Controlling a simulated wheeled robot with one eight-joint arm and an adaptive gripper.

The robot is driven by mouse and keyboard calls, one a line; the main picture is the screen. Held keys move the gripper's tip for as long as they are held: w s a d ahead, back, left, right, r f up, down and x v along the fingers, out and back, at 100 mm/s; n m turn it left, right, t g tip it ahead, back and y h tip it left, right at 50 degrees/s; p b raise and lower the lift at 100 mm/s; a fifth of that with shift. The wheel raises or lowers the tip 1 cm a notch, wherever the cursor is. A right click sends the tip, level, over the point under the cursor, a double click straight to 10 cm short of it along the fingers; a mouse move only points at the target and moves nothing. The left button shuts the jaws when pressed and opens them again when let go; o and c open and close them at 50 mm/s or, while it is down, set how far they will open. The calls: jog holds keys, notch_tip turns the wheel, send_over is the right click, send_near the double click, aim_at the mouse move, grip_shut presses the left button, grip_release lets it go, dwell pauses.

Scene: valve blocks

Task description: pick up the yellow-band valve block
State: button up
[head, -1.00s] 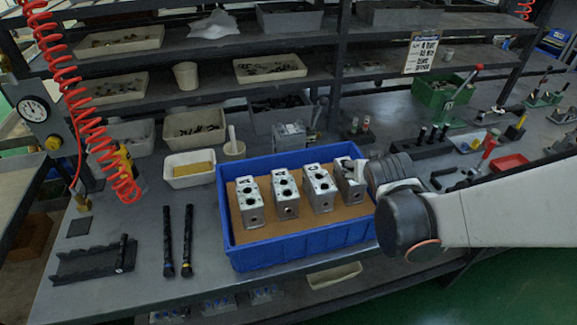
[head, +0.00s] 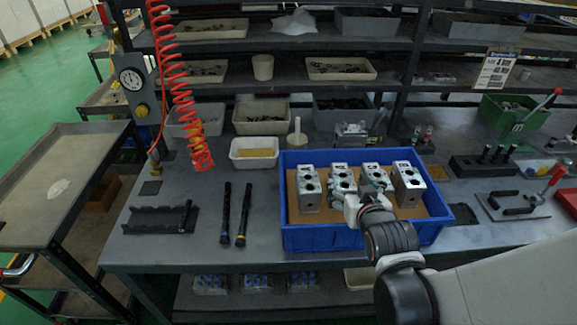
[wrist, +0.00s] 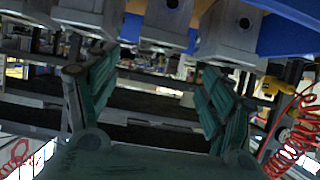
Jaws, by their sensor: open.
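Several grey metal valve blocks stand upright in a row in a blue crate (head: 320,238). They are the leftmost block (head: 309,190), the second block (head: 341,180), the third block (head: 374,178), partly hidden by my gripper, and the rightmost block (head: 408,184). I cannot make out a yellow band on any of them. My gripper (head: 362,190) is at the front of the third block, its fingers hard to separate from it. In the wrist view my gripper (wrist: 158,70) shows two teal fingers spread apart with nothing held between them. Blocks (wrist: 164,22) show along the top edge there.
Two black rods (head: 234,215) and a black rack (head: 160,219) lie left of the crate. A white tray (head: 254,153) stands behind left. A red coiled hose (head: 180,90) hangs at the left. Black fixtures (head: 485,165) are on the right. Bench front left is clear.

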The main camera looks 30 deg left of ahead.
aim_at(342, 173)
jog(key=b+x, duration=0.3)
jog(key=x, duration=0.7)
jog(key=shift+w+d, duration=0.1)
jog(key=shift+d, duration=0.05)
jog(key=shift+r, duration=0.15)
grip_shut()
